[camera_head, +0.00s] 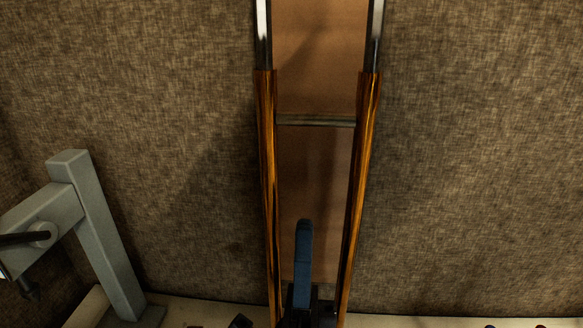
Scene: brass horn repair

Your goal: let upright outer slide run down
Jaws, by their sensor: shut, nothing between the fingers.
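The slide stands upright in the middle of the head view. Its outer slide shows as two long brass-coloured tubes, left (267,170) and right (360,170), joined by a thin cross brace (317,121). Bright silvery inner tubes, left (263,35) and right (375,35), show above the brass tubes and run out of the top of the picture. The lower ends of the brass tubes are cut off at the bottom edge. My gripper is not in view.
A blue upright lever-like piece (303,250) on a dark base stands between the tubes low down. A brown panel (318,60) is behind them. A grey stand (100,235) with a side arm is at left. Small dark items lie on the pale bench (400,320).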

